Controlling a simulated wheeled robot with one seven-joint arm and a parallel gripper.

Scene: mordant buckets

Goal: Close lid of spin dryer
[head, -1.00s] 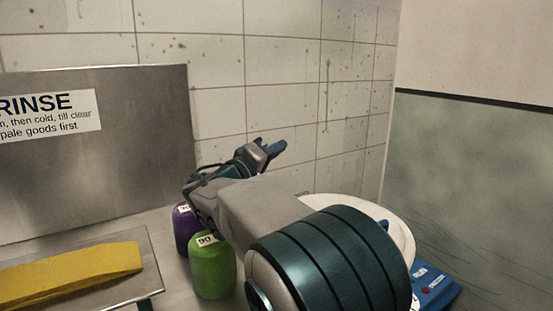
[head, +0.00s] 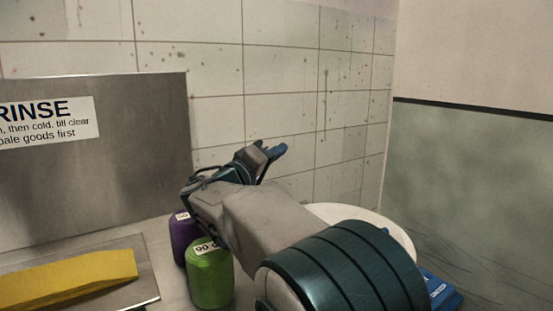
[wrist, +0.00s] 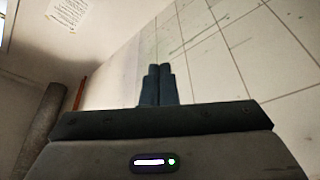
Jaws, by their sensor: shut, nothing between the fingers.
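The spin dryer is at the lower right of the head view, mostly hidden behind my arm. Its round white top (head: 388,226) shows as a curved edge, and part of its blue body (head: 444,290) shows in front. I cannot tell whether the white part is the lid or the open rim. My gripper (head: 279,149) is shut and empty, held up in front of the tiled wall, above and left of the white top and apart from it. In the wrist view its two fingers (wrist: 159,76) are together and point at the tiles.
A purple container (head: 182,240) and a green container (head: 209,280) stand beneath my arm. A yellow folded cloth-like thing (head: 70,281) lies on a metal tray (head: 148,285) at left. A steel panel with a RINSE sign (head: 50,120) stands behind. Tiled and green walls close in the corner.

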